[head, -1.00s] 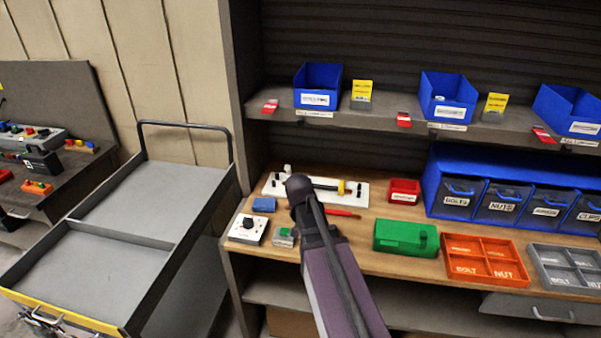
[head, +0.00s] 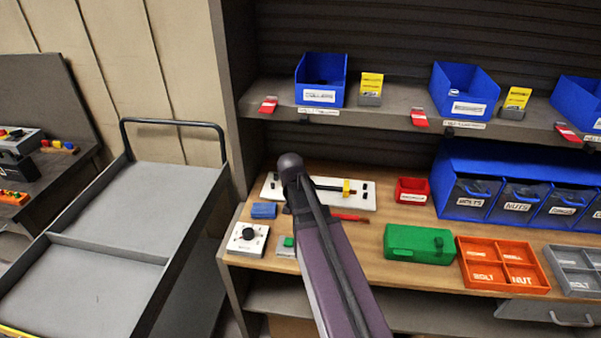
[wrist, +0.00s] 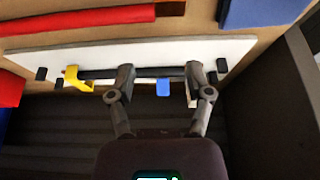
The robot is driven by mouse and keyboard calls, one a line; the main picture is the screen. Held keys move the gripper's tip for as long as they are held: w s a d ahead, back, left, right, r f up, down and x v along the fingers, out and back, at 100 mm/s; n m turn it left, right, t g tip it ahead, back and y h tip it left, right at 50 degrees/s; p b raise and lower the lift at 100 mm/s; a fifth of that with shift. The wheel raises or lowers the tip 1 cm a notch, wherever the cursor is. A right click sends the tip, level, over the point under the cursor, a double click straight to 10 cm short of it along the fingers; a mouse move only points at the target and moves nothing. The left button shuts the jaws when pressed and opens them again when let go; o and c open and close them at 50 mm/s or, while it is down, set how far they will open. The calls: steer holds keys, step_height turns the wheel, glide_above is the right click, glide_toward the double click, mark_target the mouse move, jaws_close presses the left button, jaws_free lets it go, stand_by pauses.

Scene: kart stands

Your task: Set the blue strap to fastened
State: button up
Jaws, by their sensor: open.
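A white board (head: 362,201) lies at the back of the wooden bench and carries a black cable (head: 328,188). A yellow strap (head: 347,187) sits over the cable; it also shows in the wrist view (wrist: 75,78). The blue strap (wrist: 163,87) is a small blue piece at the cable's edge in the wrist view; my arm hides it in the head view. I cannot tell whether it is fastened. My gripper (wrist: 160,75) is open, its fingers over the board on either side of the blue strap, with nothing held. A white piece (wrist: 207,92) shows by the right finger.
A blue block (head: 264,210), a white knob box (head: 247,239), a red tool (head: 350,217), a green case (head: 419,243) and a red bin (head: 411,190) stand around the board. The shelf (head: 390,116) with blue bins overhangs behind. A grey cart (head: 130,210) stands left.

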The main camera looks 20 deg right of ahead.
steer(key=shift+w, duration=0.1)
stand_by(0.3)
steer(key=shift+w+d, duration=0.4)
steer(key=shift+w, duration=0.25)
steer(key=w+d, duration=0.2)
steer(key=w, duration=0.1)
steer(key=w+d, duration=0.2)
steer(key=w, duration=0.1)
steer(key=w+d, duration=0.2)
steer(key=w, duration=0.1)
steer(key=shift+d, duration=0.1)
steer(key=shift+f+b, duration=0.6)
steer(key=shift+b+x, duration=0.75)
steer(key=shift+x, duration=0.05)
jaws_close()
